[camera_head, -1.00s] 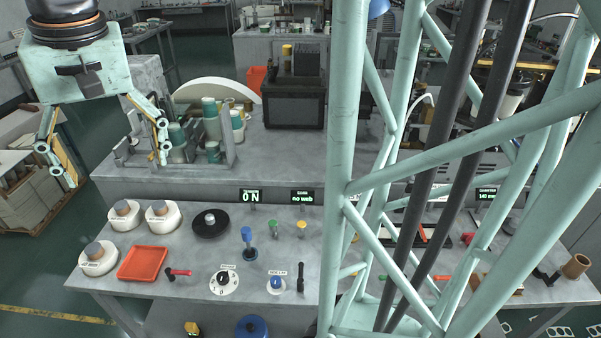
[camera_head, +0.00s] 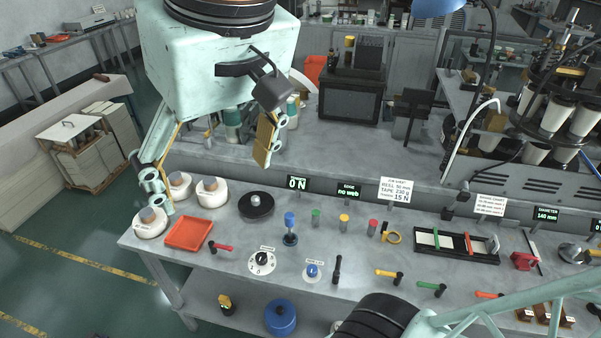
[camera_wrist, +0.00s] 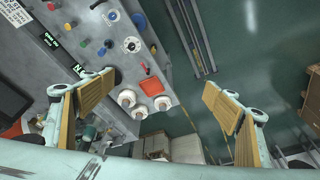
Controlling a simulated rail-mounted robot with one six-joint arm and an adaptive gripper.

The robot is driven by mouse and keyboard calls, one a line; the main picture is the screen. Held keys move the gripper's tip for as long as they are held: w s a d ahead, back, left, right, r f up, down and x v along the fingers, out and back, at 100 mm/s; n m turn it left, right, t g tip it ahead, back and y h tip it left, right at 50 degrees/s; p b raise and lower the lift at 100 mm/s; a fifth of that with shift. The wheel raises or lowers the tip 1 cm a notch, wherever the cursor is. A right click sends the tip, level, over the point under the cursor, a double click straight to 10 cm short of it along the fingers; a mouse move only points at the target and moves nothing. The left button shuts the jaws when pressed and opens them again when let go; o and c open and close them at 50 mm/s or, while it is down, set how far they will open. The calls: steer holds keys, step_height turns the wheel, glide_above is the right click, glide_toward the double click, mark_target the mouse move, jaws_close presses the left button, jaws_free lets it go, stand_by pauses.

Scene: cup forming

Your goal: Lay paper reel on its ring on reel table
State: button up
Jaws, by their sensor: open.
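Three white paper reels with brown-grey cores stand at the left end of the grey bench in the head view: a front one (camera_head: 150,226), a back one (camera_head: 179,191) and a right one (camera_head: 212,196). Two reels also show in the wrist view, one (camera_wrist: 127,98) above another (camera_wrist: 138,112). I cannot tell which reel the task means, and no ring is clear. My gripper (camera_head: 212,168) is open and empty, its fingers wide apart. In the head view its left finger overlaps the reels; in the wrist view the reels appear between the fingers, well beyond them.
Knobs and coloured handles line the bench front. Stacked white sheets (camera_head: 85,160) stand left, past open floor.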

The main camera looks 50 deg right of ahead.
steer(key=s+f+n, duration=0.1)
steer(key=s, duration=0.4)
steer(key=shift+s+a+f+n, duration=0.3)
steer(key=shift+s+a, duration=0.1)
step_height(320, 180, down, 9)
steer(key=b, duration=0.8)
steer(key=shift+r+b, duration=0.2)
steer(key=shift+b, duration=0.2)
stand_by(0.8)
